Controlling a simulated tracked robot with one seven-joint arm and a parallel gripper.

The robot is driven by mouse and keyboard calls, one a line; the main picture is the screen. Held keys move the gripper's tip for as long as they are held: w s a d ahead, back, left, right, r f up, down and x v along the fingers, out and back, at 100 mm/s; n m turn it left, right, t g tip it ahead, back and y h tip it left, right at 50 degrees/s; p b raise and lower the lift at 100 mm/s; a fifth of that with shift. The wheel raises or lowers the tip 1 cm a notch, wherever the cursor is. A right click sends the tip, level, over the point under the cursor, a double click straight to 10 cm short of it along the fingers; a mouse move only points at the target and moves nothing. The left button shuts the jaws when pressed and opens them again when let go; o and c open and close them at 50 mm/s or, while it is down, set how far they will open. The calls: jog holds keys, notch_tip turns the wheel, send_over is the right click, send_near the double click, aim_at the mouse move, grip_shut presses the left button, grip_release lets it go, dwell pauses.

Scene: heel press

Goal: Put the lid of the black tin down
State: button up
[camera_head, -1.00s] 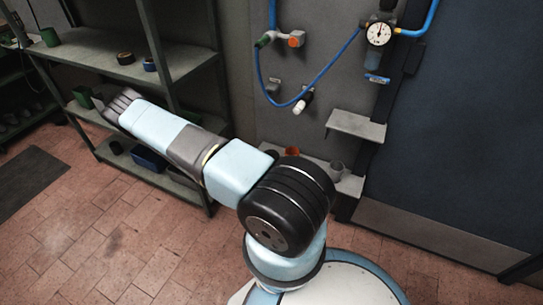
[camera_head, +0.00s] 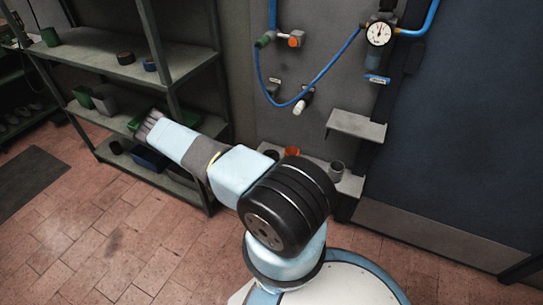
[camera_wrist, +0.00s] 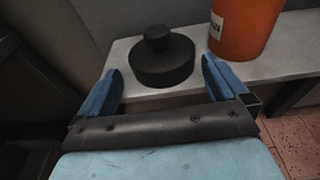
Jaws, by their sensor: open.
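In the wrist view, a black round piece with a knob on top, the lid of the black tin (camera_wrist: 162,62), stands upright on a pale grey shelf (camera_wrist: 123,52). It is too dark to tell a seam between lid and tin body. My gripper (camera_wrist: 160,70) is open, one blue finger to the left of the black piece and one to the right, with gaps on both sides. It holds nothing. In the head view my gripper is not visible, only my arm reaching left.
An orange container (camera_wrist: 243,28) stands close to the right of the black piece, near my right finger. In the head view, a low ledge (camera_head: 351,184) holds a grey cup (camera_head: 337,169) and an orange one (camera_head: 292,152). A green shelving rack (camera_head: 190,62) stands left.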

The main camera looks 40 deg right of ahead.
aim_at(269, 157)
jog(key=shift+r+x, duration=0.15)
jog(key=shift+x, duration=1.25)
jog(key=shift+r+x, duration=0.2)
jog(key=shift+x, duration=1.2)
jog(key=c, duration=0.8)
jog(key=shift+o, duration=0.2)
jog(key=shift+r, duration=5)
